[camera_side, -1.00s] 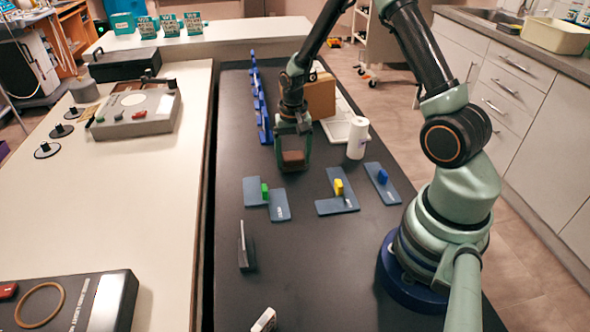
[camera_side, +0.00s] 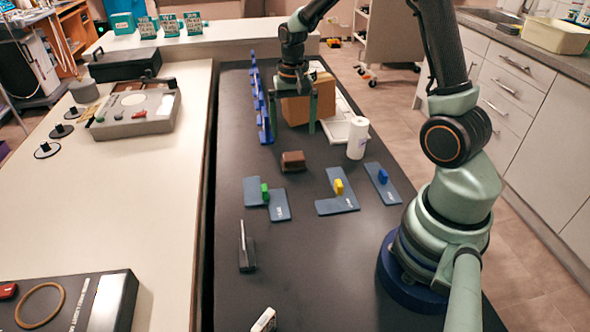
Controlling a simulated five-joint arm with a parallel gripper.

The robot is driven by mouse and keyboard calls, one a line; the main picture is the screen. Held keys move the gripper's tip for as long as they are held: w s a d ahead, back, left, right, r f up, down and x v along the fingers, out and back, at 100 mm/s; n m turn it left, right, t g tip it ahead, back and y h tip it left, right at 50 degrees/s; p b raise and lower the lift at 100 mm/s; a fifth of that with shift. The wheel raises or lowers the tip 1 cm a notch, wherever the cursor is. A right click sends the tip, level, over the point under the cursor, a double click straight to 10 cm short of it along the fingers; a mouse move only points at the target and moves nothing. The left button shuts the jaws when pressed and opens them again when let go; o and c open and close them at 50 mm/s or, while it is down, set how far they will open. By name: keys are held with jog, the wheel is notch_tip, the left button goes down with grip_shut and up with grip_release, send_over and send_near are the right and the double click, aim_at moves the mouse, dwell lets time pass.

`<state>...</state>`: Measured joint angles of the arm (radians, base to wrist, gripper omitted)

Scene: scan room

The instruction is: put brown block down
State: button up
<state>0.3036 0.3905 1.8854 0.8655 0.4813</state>
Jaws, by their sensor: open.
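The brown block (camera_side: 293,161) rests on the black table top (camera_side: 310,260), behind the blue-grey mats. My gripper (camera_side: 292,134) is open and empty, its two fingers pointing down. It is raised above and behind the block, apart from it. A cardboard box (camera_side: 323,104) stands behind the gripper and is partly hidden by its right finger.
A mat with a green block (camera_side: 265,193), one with a yellow block (camera_side: 338,186) and one with a blue block (camera_side: 383,176) lie in front. A white cylinder (camera_side: 357,138) stands at right, a blue rack (camera_side: 262,100) at left. The table's front middle is clear.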

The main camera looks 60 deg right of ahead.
jog(key=s+a+r+n+t, duration=0.5)
jog(key=s+a+r+n, duration=0.4)
jog(key=a+r, duration=0.3)
jog(key=shift+s+r+t, duration=0.3)
jog(key=shift+s+r, duration=0.3)
jog(key=shift+r, duration=0.8)
